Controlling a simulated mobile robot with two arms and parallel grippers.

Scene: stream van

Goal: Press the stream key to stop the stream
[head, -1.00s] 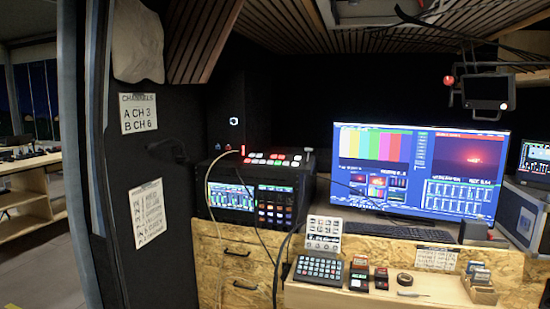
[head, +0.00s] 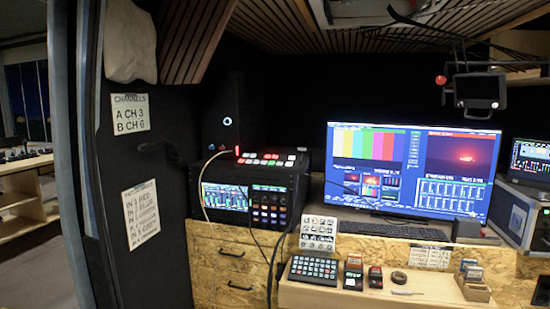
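A small dark keypad (head: 313,269) with rows of grey keys lies on the light wooden shelf (head: 425,287) below the desk. A white sheet with rows of small icons (head: 318,232) stands just behind it. The single keys are too small to read, so I cannot tell which one is the stream key. A large monitor (head: 415,170) on the desk shows colour bars, a red sunset picture and several small panels. Neither of my grippers is in view.
A rack unit (head: 250,195) with screens and lit buttons stands left of the monitor, with cables hanging in front. Small boxes (head: 353,275), a tape roll (head: 399,278) and a card holder (head: 473,280) are on the shelf. A dark wall panel (head: 165,200) is at left.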

